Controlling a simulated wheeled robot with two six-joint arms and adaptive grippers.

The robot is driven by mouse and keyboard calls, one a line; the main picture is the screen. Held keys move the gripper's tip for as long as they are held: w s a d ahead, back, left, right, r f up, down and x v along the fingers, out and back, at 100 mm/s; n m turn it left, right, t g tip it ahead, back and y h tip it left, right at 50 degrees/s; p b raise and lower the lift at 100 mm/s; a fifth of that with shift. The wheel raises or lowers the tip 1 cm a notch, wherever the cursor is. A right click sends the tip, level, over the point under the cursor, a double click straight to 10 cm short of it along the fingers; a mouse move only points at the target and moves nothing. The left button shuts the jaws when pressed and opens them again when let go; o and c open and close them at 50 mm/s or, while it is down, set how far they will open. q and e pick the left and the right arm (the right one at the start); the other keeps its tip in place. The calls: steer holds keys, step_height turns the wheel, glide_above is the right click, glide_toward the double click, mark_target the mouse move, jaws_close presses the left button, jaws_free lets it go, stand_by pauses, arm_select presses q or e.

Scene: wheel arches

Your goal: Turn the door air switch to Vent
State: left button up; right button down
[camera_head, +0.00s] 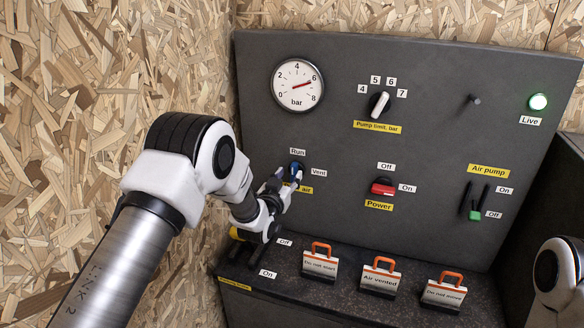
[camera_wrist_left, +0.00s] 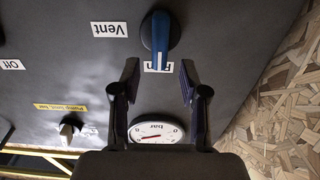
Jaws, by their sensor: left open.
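The door air switch (camera_head: 296,168) is a blue rotary knob on the grey panel, and its yellow label is partly hidden by my gripper. In the left wrist view, upside down, the blue handle (camera_wrist_left: 161,32) points at the partly covered Run label (camera_wrist_left: 150,66). The Vent label (camera_head: 318,173) is to the right of the knob in the head view. My left gripper (camera_head: 290,182) is at the knob, open; in the wrist view its fingertips (camera_wrist_left: 158,72) stand apart on either side of the handle's end, with visible gaps. My right gripper is out of view.
A pressure gauge (camera_head: 298,85) is above the switch. The white pump limit knob (camera_head: 378,104), red Power switch (camera_head: 382,188) and Air pump lever (camera_head: 475,212) are to the right. Tags with orange handles, one reading Air vented (camera_head: 380,278), stand on the ledge below. A chipboard wall (camera_head: 50,130) is left.

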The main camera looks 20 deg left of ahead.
mark_target(292, 171)
arm_select(q)
steer(key=w, duration=0.3)
steer(key=shift+a, duration=0.1)
steer(key=shift+w+d, duration=0.2)
steer(key=shift+w, duration=0.1)
jaws_close()
